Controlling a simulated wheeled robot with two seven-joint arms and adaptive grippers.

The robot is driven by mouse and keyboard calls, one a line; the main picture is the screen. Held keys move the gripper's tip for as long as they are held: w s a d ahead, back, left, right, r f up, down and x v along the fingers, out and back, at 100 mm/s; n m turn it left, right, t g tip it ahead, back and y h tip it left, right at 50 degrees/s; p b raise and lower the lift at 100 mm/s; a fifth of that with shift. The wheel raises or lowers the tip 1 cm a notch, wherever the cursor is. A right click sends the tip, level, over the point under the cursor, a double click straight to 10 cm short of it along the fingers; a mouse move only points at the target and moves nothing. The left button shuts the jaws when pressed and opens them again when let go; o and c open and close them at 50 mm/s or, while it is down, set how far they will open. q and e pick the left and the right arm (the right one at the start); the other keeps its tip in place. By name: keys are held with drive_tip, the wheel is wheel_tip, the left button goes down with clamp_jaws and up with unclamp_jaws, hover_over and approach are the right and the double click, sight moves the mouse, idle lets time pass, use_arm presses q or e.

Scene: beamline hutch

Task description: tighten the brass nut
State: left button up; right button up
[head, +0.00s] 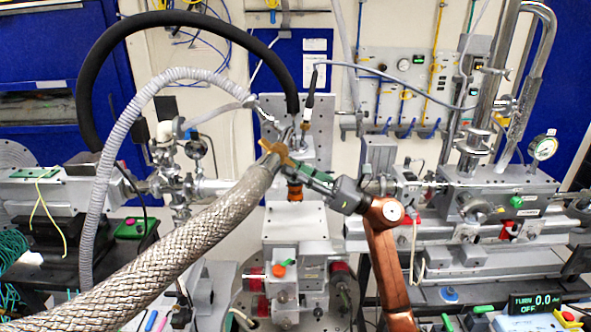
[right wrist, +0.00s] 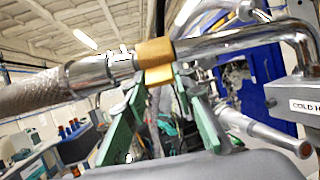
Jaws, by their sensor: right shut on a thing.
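The brass nut (head: 283,157) sits at the end of a braided metal hose (head: 190,250) in the head view. In the right wrist view the nut (right wrist: 154,52) is a gold collar around a shiny pipe, with the braided hose (right wrist: 45,88) to its left. My right gripper (head: 296,168) reaches the nut from the lower right. In the wrist view its green fingers (right wrist: 161,76) come up from below and are shut on the nut's lower part. The exact finger contact is partly hidden. My left gripper is not in view.
A black hose (head: 150,20) and a grey corrugated hose (head: 120,150) arch on the left. A display (head: 535,302) at the lower right reads "TURN 0.0" and "OFF". A chrome pipe (right wrist: 245,38) with a bend lies right of the nut. A gauge (head: 543,147) stands at the right.

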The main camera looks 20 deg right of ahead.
sight(287, 153)
drive_tip(key=shift+d+r+h+p, duration=0.2)
drive_tip(key=shift+r+h+p, duration=0.15)
drive_tip(key=shift+p, duration=0.35)
clamp_jaws()
drive_tip(key=r+g+h+p, duration=0.1)
drive_tip(key=p, duration=0.2)
drive_tip(key=r+g+h+p, duration=0.1)
drive_tip(key=g+h+p, duration=0.1)
drive_tip(key=p, duration=0.2)
drive_tip(key=d+r+g+h+p, duration=0.1)
drive_tip(key=r+h+p, duration=0.1)
drive_tip(key=p, duration=0.1)
drive_tip(key=shift+s+n+p, duration=0.2)
drive_tip(key=shift+n+p, duration=0.1)
drive_tip(key=shift+p, duration=0.05)
drive_tip(key=r+g+h+p, duration=0.1)
drive_tip(key=h+p, duration=0.1)
drive_tip(key=p, duration=0.2)
drive_tip(key=g+h+p, duration=0.1)
drive_tip(key=p, duration=0.4)
drive_tip(key=a+r+g+h+p, duration=0.1)
drive_tip(key=h+p, duration=0.1)
drive_tip(key=p, duration=0.2)
drive_tip(key=shift+w+r+g+h, duration=0.3)
drive_tip(key=shift+g+h, duration=0.05)
drive_tip(key=shift+g, duration=0.05)
drive_tip(key=shift+w+g+h+p, duration=0.1)
drive_tip(key=shift+g+h+p, duration=0.3)
drive_tip(key=shift+p, duration=0.8)
drive_tip(key=shift+f, duration=0.1)
